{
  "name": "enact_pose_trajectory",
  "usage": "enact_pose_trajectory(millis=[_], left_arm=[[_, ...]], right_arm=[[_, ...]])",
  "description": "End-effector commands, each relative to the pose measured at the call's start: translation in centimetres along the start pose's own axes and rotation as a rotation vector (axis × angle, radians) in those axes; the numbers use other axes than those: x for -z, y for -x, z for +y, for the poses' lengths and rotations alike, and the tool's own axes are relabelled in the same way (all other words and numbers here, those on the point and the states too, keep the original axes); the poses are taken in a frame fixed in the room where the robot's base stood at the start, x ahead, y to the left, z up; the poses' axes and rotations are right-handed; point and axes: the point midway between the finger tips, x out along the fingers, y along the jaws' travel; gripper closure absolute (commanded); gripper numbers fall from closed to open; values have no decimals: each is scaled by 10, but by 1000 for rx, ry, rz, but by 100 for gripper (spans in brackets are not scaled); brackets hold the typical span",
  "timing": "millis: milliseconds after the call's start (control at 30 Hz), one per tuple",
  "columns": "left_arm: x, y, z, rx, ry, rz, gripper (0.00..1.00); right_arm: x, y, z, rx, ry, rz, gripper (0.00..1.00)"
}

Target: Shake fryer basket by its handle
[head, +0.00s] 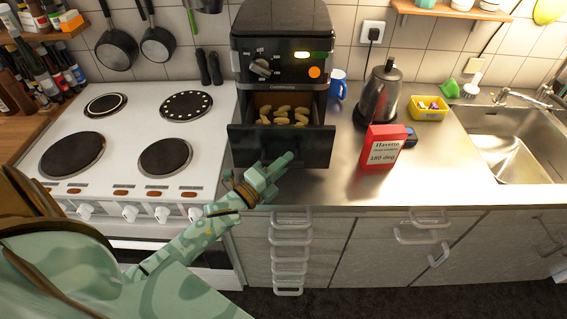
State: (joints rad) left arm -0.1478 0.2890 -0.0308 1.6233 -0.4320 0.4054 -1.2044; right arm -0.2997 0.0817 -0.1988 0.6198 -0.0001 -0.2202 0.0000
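The black air fryer (283,45) stands on the steel counter against the tiled wall. Its fryer basket (310,147) is pulled out toward me like a drawer, and several tan, nugget-like pieces (283,116) lie inside. My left gripper (279,166) is at the lower middle of the basket's front, where a handle could be. I cannot make out the handle; the gripper covers that spot. Whether the fingers are closed on it is too small to tell. My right gripper is not in view.
A white cooker (118,122) with several dark hotplates is to the left. Right of the fryer are a blue mug (338,88), a kettle (381,95), a red box (384,148) reading "180 deg", a yellow tub (429,113) and the sink (505,142). Counter before the red box is clear.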

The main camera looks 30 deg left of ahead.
Motion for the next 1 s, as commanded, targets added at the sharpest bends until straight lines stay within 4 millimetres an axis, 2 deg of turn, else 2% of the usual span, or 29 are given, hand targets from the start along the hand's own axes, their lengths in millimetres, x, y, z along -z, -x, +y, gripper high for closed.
enact_pose_trajectory(millis=[167, 533, 900, 933, 1000], left_arm=[[-3, -4, 2, 1, -1, 1, 100], [-54, -54, 18, 0, 0, 1, 100], [-60, -60, 17, -1, 0, -1, 100], [-60, -60, 17, -1, 0, -1, 76], [-60, -60, 17, -1, 0, 0, 60]], right_arm=[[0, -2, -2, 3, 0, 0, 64], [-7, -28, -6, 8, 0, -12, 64], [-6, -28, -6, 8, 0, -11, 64], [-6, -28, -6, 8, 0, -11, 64], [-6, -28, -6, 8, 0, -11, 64]])
